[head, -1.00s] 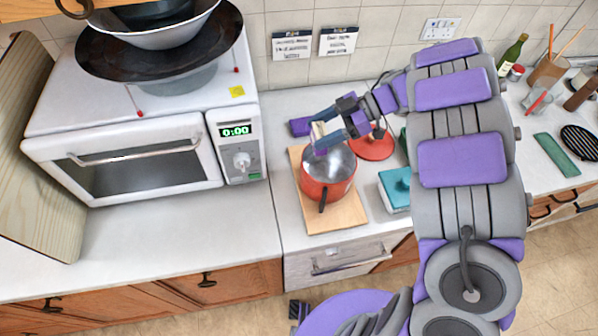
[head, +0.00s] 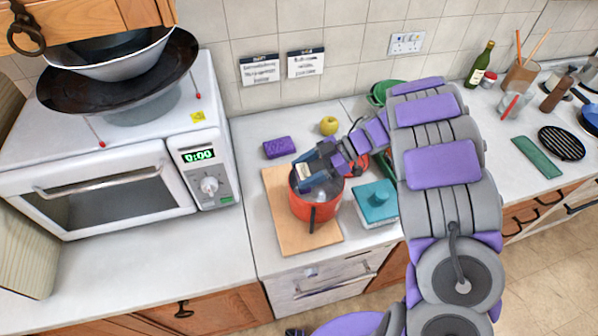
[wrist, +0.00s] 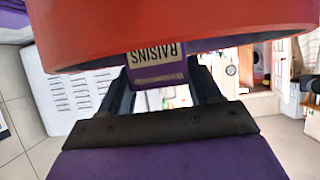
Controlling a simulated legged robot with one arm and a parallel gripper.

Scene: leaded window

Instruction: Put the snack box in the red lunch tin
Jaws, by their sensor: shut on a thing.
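The red lunch tin (head: 325,209) is an open, round, orange-red pot with a dark handle, standing on a wooden board (head: 282,225). My gripper (head: 311,178) reaches down into its mouth from the back right. The gripper is shut on the snack box (wrist: 158,75), a purple box with a pale label reading RAISINS. In the wrist view the tin's red wall (wrist: 170,25) fills the top and hides the far end of the box and the fingertips. In the head view only a small pale part of the box shows between the fingers. I cannot tell whether it touches the tin's bottom.
A teal-lidded container (head: 377,203) stands close right of the tin. A purple sponge (head: 279,147) and a yellow apple (head: 329,126) lie behind. A red lid (head: 357,163) is partly hidden by my arm. A white microwave (head: 115,160) stands left; the counter before it is clear.

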